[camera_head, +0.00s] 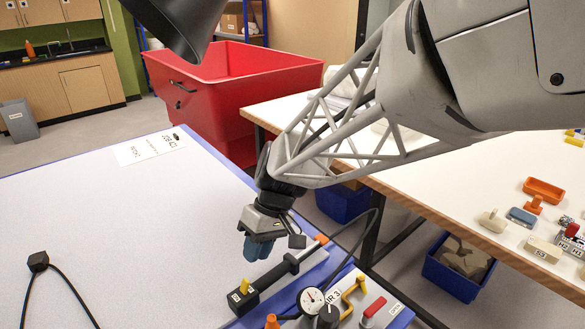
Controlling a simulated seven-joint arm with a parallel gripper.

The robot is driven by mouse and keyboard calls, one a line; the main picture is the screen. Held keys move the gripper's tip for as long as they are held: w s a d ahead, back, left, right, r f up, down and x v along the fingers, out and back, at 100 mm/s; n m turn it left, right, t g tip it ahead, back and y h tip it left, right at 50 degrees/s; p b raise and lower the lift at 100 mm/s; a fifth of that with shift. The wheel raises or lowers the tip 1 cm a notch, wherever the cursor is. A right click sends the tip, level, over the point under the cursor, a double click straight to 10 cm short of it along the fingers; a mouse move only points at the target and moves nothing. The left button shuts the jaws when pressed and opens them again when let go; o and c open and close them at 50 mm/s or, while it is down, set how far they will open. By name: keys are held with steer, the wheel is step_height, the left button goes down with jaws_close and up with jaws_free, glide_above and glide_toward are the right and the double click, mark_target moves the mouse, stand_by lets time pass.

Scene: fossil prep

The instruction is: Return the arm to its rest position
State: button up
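My arm reaches in from the upper right and bends down to my gripper (257,248), which points downward with its blue fingers low over the blue-edged white table (110,220). The fingers look close together, but I cannot tell whether they are open or shut. No object clearly shows between them. Just below and to the right is a black bar-shaped tool (275,277) with an orange end. A gap between the fingers and this tool is hard to judge.
A panel with a round gauge (311,300), a yellow handle (354,291) and a red-handled part (373,311) is at the table's near right. A black cable block (38,262) lies left. A red bin (225,85) stands behind. The table's middle is clear.

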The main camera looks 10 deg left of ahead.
stand_by(0.3)
steer(key=s+d+r+m+t+h, duration=0.1)
steer(key=s+d+r+m+t, duration=0.1)
steer(key=d, duration=0.8)
steer(key=s+d+r+m+t+h, duration=0.1)
steer(key=s+d+r+m+t, duration=0.1)
steer(key=d, duration=0.8)
steer(key=s+d+r+m+t+h, duration=0.1)
steer(key=s+d+r+m+t, duration=0.1)
steer(key=s+d+m, duration=0.4)
steer(key=s+d+r, duration=0.1)
steer(key=d, duration=0.3)
steer(key=shift+s+d+r+t+h, duration=0.25)
steer(key=shift+d+r+t+h, duration=0.05)
steer(key=shift+r, duration=0.1)
